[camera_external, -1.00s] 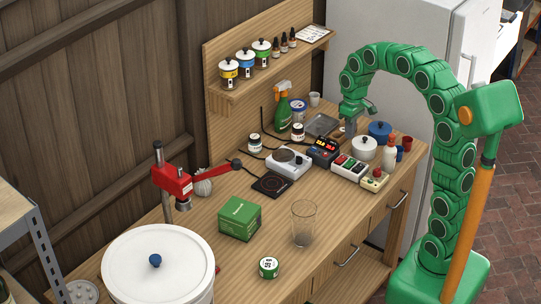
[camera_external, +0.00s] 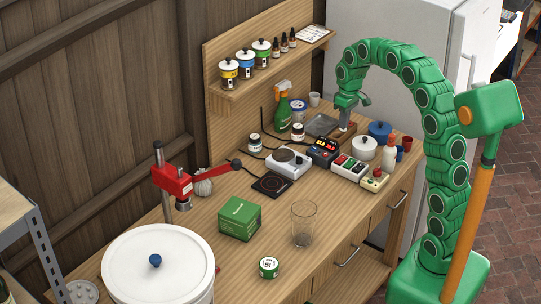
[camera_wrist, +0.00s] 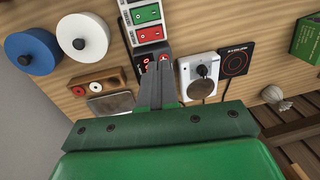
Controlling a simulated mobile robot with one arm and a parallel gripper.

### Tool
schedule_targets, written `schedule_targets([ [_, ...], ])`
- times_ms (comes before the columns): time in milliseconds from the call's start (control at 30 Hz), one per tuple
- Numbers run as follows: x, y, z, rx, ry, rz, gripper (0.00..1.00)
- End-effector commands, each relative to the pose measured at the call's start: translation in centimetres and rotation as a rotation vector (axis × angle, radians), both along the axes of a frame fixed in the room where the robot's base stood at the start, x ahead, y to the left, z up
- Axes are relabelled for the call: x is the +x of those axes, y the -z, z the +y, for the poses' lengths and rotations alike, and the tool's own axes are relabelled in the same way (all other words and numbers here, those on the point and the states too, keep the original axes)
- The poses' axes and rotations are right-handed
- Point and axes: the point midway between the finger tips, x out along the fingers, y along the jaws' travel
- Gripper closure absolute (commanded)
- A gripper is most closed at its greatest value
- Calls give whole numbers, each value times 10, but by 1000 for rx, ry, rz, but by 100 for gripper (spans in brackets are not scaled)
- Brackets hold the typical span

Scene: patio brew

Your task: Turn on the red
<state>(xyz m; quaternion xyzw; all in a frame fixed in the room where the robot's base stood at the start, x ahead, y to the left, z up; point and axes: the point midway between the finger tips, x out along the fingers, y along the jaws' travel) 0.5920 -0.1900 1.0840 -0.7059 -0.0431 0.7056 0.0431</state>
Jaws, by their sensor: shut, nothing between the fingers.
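A white switch panel (camera_external: 350,167) with red, green and white rockers stands on the bench; in the wrist view, a green rocker (camera_wrist: 146,13) sits above a red rocker (camera_wrist: 149,33). Whether the red one is pressed cannot be told. A black box (camera_external: 323,152) with red and blue lit parts stands left of the panel, partly hidden by my fingers in the wrist view. A cream box (camera_external: 375,180) with a red knob stands on the panel's other side. My gripper (camera_external: 344,127) is shut and empty, above the back of the bench, apart from the panel; its fingers (camera_wrist: 162,68) point toward the black box in the wrist view.
A spray bottle (camera_external: 283,112) and a grey tray (camera_external: 321,125) stand behind. A glass (camera_external: 304,223) stands in front.

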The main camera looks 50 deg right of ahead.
Motion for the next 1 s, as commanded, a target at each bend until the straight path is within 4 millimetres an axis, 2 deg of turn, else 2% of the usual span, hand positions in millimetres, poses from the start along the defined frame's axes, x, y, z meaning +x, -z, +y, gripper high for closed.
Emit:
schedule_targets([
  [133,0,6,1,0,0,1,100],
  [267,-1,21,3,1,0,3,100],
  [700,-1,94,12,1,-1,5,100],
  [1000,-1,130,17,1,1,4,100],
])
